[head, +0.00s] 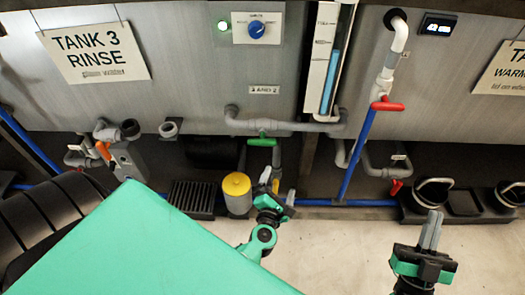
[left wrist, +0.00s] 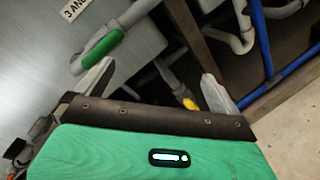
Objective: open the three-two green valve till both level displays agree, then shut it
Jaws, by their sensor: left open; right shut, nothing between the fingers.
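The green valve handle (head: 262,141) sits under the grey pipe below the "3 AND 2" label (head: 264,90) and lies roughly level. In the left wrist view the green handle (left wrist: 101,48) is beyond the left finger, apart from it. My left gripper (head: 284,190) is open and empty, below and slightly right of the handle; its spread fingers (left wrist: 155,82) show in the wrist view. My right gripper (head: 432,230) is shut and empty at lower right. A digital display (head: 437,25) is lit on the right tank, its digits too small to read surely. A gauge tube (head: 328,85) shows blue liquid.
A red handle (head: 387,106) and blue pipe (head: 357,155) stand right of the valve. A yellow-topped canister (head: 237,190) is left of my left gripper. An orange handle (head: 103,151) and blue knob (head: 257,30) are further off.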

